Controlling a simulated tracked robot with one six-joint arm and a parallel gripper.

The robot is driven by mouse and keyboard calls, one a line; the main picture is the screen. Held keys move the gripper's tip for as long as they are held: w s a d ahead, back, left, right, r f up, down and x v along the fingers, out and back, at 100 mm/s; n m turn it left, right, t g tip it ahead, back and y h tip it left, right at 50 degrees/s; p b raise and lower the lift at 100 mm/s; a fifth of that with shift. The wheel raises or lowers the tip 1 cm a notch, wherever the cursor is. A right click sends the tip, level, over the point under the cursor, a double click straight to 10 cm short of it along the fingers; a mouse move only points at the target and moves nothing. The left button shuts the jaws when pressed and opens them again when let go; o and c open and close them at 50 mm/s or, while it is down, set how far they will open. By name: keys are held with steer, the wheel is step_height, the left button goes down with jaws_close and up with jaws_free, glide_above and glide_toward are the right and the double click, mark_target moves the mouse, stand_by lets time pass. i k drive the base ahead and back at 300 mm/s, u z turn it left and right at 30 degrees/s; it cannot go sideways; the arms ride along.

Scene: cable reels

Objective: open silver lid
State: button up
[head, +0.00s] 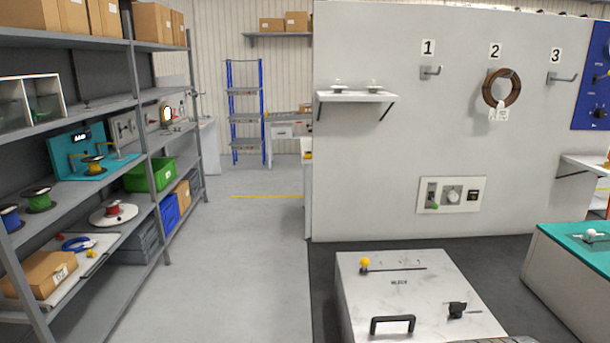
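A silver-white box (352,308) stands in the foreground, right of centre. Its lid (425,285) lies flat on top and looks closed. The lid has a black handle (392,322) near its front edge, and a yellow ball knob (365,264) stands at the left end of a dark slot at the back. A black latch-like part (457,309) sits at the lid's right side. Small dark lettering is in the middle of the lid. The box's lower front is cut off by the picture edge. My gripper does not show.
A grey wall panel (380,150) stands behind the box, with numbered hooks and a brown cable coil (501,88). A teal-topped box (600,252) is at right. Shelves (140,150) line the left. Grey floor (235,250) between shelves and box is clear.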

mark_target(404, 296)
steer(key=u, duration=1.9)
steer(key=i, duration=0.4)
steer(key=u, duration=0.15)
